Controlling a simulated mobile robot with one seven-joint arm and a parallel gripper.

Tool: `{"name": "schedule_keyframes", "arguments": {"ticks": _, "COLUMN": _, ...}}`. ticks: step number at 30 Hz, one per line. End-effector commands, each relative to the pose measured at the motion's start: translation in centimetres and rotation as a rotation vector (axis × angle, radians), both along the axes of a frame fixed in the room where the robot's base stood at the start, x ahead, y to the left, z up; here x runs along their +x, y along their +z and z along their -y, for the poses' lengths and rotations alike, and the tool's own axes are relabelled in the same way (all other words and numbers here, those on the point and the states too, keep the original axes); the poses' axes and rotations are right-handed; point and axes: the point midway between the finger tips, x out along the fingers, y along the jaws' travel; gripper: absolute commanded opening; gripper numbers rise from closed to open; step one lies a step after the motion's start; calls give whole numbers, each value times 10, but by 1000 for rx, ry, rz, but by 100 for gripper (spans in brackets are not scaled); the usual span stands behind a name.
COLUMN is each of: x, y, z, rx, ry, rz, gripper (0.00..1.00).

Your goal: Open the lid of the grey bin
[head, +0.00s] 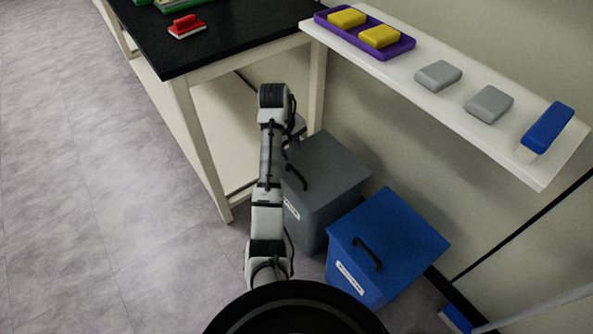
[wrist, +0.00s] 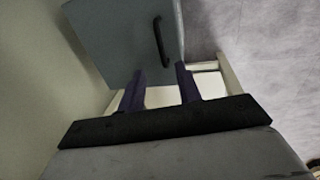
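The grey bin (head: 325,178) stands on the floor under the wall shelf, beside the table leg. Its lid looks shut and flat, with a black bar handle (head: 296,176) near the front edge. In the wrist view the grey lid (wrist: 115,35) fills the upper left, and the handle (wrist: 159,40) lies just beyond the fingertips. My gripper (wrist: 160,70) is open, with two dark purple fingers apart and nothing between them. In the head view my arm's end is above the bin's far left side, and the fingers are mostly hidden. The gripper appears apart from the handle.
A blue bin (head: 385,245) with a black handle stands close on the right. The black-topped table (head: 225,45) and its leg are at the left. The white shelf (head: 440,95) with sponges and a purple tray (head: 365,42) overhangs at the right. Floor at the left is clear.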

Motion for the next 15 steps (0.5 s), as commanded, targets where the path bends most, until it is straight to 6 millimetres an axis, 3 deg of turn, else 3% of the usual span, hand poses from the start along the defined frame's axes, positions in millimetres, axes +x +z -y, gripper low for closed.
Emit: {"name": "schedule_keyframes", "arguments": {"ticks": 15, "x": 11, "y": -101, "z": 15, "rx": 1, "ry": -1, "rz": 2, "gripper": 34}}
